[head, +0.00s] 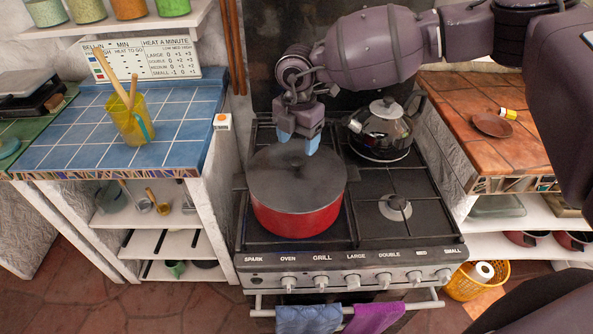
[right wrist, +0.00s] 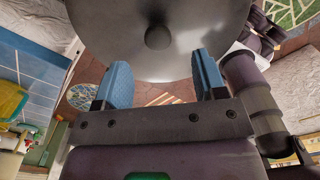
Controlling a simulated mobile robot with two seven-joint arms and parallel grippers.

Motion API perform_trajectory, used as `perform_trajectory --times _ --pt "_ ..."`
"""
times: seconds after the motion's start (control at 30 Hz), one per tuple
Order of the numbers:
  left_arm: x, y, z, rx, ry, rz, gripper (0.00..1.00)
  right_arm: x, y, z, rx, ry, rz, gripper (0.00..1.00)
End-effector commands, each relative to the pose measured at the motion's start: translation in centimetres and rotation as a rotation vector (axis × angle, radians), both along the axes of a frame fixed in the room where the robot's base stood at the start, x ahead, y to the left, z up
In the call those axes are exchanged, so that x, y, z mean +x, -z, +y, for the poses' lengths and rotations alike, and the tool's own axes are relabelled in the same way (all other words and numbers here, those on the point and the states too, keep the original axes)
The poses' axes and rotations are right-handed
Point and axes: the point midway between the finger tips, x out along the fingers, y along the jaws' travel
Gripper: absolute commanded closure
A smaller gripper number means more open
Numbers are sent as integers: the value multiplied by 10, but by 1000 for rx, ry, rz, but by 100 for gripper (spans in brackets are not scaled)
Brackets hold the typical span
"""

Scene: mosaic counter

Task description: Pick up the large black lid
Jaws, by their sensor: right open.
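The large black lid (head: 290,184) sits flat on the red pot (head: 297,223) on the stove's left burners. In the right wrist view the lid (right wrist: 110,25) fills the top middle, with its round dark knob (right wrist: 158,38) in line with the gap between my fingers. My right gripper (head: 299,142) is open and empty, its blue fingers pointing down at the lid's back part. It also shows in the right wrist view (right wrist: 160,68), fingers apart. Whether the fingers touch the lid is hard to tell. My left gripper is not in view.
A dark kettle (head: 381,129) stands on the back right burner, close to the pot. The front right burner (head: 395,208) is bare. A blue tiled counter (head: 70,143) with a yellow jug (head: 134,124) lies left, a terracotta counter (head: 460,100) right. Towels hang in front.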

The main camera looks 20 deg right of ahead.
Motion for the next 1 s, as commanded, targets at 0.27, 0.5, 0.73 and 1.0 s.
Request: perform_trajectory --times 0.27,0.5,0.73,1.0 --pt "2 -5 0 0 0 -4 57 0 25 2 0 -1 1 35" --pt "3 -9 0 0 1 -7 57 1 57 3 0 -1 1 35" --pt "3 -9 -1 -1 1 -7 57 1 65 3 1 -1 0 35" --pt "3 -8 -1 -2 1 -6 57 1 65 3 1 -1 1 57"
